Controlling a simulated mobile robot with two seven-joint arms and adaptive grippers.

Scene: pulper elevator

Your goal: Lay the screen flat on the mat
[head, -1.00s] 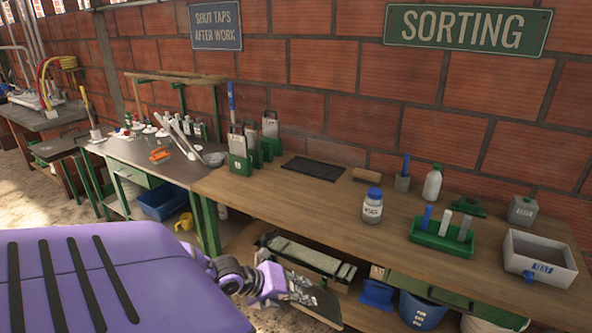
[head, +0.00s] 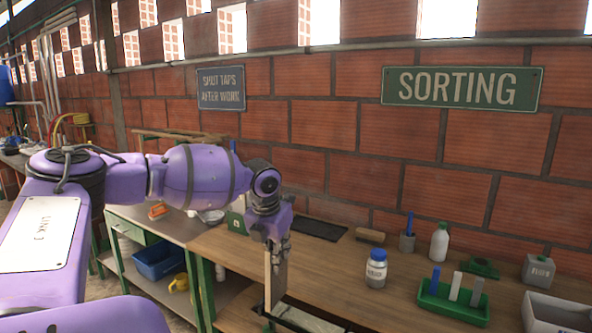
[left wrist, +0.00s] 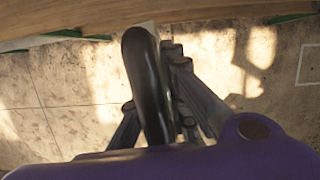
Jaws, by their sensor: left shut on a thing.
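My left gripper (head: 277,250) points down at the front edge of the bench, shut on a thin tan-edged panel that I take for the screen (head: 268,283). The screen hangs upright and nearly edge-on, so its face is hidden. In the left wrist view the fingers (left wrist: 165,95) are dark and the screen is hard to make out. The dark flat mat (head: 318,229) lies on the bench towards the wall, behind and to the right of the gripper, apart from the screen. Its visible top is bare. My right gripper is not in view.
On the bench (head: 330,265) stand a blue-capped jar (head: 376,268), a white bottle (head: 439,242), a green tray (head: 453,300) and a grey cup (head: 407,242). A short wooden roller (head: 370,235) lies just right of the mat. Bare wood lies between bench edge and mat.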

